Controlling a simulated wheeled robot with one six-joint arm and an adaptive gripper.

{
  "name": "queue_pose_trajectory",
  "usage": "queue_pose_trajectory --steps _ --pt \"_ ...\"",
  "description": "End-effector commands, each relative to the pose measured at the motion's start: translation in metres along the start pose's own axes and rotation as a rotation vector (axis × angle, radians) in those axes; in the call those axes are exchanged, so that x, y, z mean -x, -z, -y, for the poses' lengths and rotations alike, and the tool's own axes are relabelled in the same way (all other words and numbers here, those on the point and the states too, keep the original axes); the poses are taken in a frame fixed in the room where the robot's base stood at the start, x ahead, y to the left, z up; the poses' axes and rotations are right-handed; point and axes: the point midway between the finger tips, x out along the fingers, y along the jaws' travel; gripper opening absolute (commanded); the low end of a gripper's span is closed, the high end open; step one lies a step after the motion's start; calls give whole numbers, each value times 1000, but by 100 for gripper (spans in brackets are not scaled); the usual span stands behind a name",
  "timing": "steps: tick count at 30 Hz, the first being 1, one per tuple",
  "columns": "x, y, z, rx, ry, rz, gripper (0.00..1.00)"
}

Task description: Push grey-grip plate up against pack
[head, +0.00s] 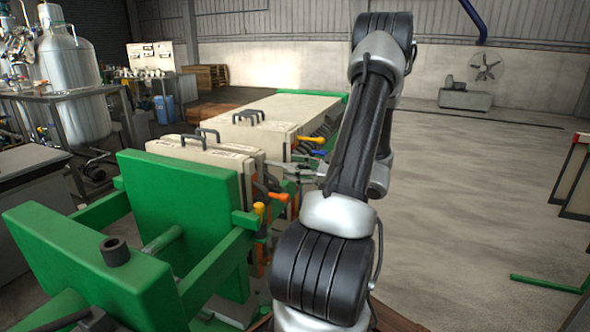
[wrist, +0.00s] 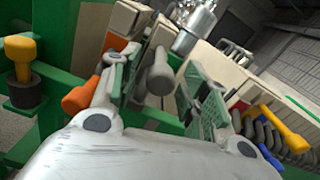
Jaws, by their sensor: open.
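The grey grip (wrist: 158,72) sits between the two fingers of my gripper (wrist: 162,85) in the wrist view. The fingers are apart, and I cannot tell whether either touches the grip. Its cream plate (wrist: 143,24) rises behind it, close beside the orange-grip plate (wrist: 120,20). In the head view, these loose cream plates (head: 205,153) stand upright near the green plate. The pack of cream plates (head: 265,107) stands farther back, past a gap; its near plates (wrist: 197,78) show right of the grey grip. My gripper (head: 298,170) reaches the plates' right side, partly hidden by my arm.
An orange grip (wrist: 82,95) lies just left of my left finger. A yellow knob (wrist: 20,50) stands farther left. Yellow (wrist: 288,132) and other grips project from the pack at right. The green press frame (head: 180,215) is at front left. Open floor (head: 470,190) lies right.

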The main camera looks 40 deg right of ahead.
Motion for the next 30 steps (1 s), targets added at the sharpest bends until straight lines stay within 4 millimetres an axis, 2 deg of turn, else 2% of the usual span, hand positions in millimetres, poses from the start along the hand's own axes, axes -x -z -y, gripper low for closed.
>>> queue_pose_trajectory --steps 8,15,16,25,30 --pt "-2 0 0 0 0 -1 46" --pt "-2 0 0 0 0 -1 2" --pt "-2 0 0 0 0 -1 0" --pt "-2 1 2 0 0 -3 0" --pt "-2 4 14 1 1 -3 0"
